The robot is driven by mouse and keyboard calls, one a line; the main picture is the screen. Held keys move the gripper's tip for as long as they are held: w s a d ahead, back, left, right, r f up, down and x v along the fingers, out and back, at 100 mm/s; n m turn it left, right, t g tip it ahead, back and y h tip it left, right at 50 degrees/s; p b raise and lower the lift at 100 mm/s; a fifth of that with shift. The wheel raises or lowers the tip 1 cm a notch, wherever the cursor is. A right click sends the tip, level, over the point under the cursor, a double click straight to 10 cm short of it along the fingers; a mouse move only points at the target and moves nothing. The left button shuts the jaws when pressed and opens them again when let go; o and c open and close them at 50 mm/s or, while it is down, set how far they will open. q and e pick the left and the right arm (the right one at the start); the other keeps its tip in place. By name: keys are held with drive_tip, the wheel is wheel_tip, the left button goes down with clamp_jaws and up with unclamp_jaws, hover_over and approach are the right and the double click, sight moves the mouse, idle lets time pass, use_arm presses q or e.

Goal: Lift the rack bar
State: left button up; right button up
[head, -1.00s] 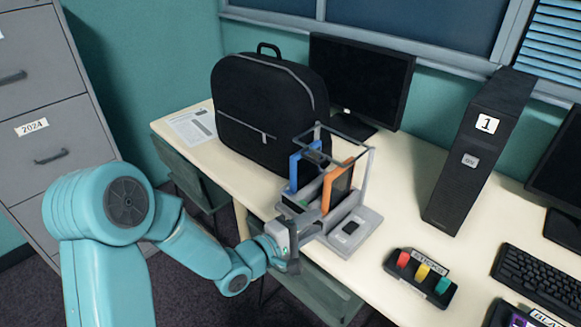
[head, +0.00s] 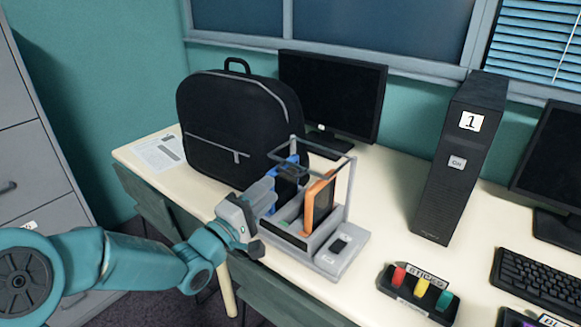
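A grey rack (head: 340,258) stands on the table near its front edge. Its thin grey rack bar (head: 325,150) forms a frame above two upright tablets, one in a blue case (head: 283,190) and one in an orange case (head: 318,205). My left gripper (head: 264,218) is at the rack's left front side, below the level of the bar. Its two fingers look spread apart, with nothing seen held between them. It hides part of the rack's left side; whether it touches the rack cannot be told. My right gripper is not in view.
A black backpack (head: 235,130) stands close behind the rack. A monitor (head: 335,95) is behind it, and a black computer tower (head: 455,165) is to the right. Bare tabletop (head: 385,200) lies between rack and tower.

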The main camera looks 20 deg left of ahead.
use_arm(q)
drive_tip(key=x, duration=1)
drive_tip(key=shift+a, duration=0.1)
clamp_jaws()
